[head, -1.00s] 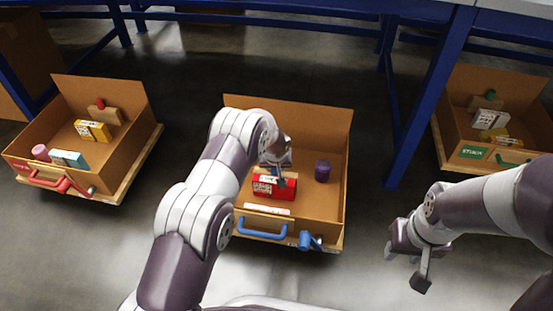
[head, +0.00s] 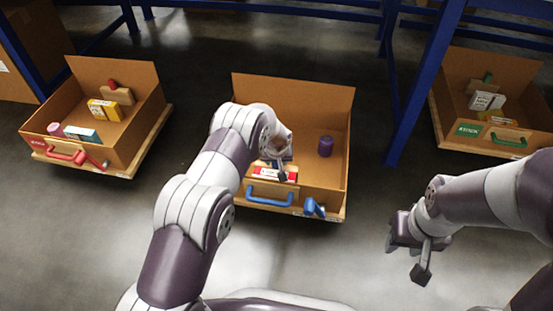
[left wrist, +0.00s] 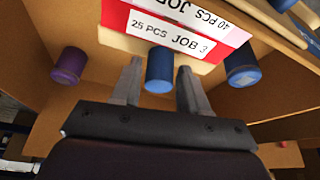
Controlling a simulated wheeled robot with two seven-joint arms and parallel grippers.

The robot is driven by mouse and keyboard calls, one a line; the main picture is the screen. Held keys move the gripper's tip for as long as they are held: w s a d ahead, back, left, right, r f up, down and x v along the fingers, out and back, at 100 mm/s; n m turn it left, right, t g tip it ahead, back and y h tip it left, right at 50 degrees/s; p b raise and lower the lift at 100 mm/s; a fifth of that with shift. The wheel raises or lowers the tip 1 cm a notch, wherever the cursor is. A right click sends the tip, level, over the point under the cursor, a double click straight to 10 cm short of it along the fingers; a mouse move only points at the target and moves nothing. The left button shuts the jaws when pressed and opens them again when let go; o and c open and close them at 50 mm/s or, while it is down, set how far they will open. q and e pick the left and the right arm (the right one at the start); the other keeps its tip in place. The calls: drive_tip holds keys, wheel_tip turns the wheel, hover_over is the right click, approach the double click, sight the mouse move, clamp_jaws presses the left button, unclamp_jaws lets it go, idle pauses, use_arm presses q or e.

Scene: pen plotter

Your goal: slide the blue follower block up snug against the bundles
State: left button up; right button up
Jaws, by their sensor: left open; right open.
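The centre cardboard box (head: 322,172) has a blue handle and holds red-and-white bundles (head: 262,172) near its front wall. The left wrist view shows the bundles' labels (left wrist: 165,38) up close. There, a blue peg (left wrist: 159,72) stands between the open fingers of my left gripper (left wrist: 158,88). A tan block edge (left wrist: 204,56), probably the follower block, lies behind the peg, against or very near the bundles. I cannot tell whether a gap remains. In the head view my left arm hides the block. My right gripper (head: 405,258) is open and empty over the floor at right.
A second blue cylinder (left wrist: 241,68) is right of the fingers. Similar boxes stand at left (head: 118,142) and right (head: 446,110). A blue table leg (head: 408,115) rises between centre and right boxes.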

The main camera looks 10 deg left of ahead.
use_arm(q)
drive_tip(key=shift+o, duration=0.5)
drive_tip(key=shift+r, duration=0.15)
drive_tip(key=a+p+v, duration=0.1)
drive_tip(key=p+v, duration=0.5)
drive_tip(key=v, duration=0.6)
drive_tip(key=shift+d, duration=0.45)
drive_tip(key=shift+s+r, duration=0.1)
drive_tip(key=shift+r, duration=0.05)
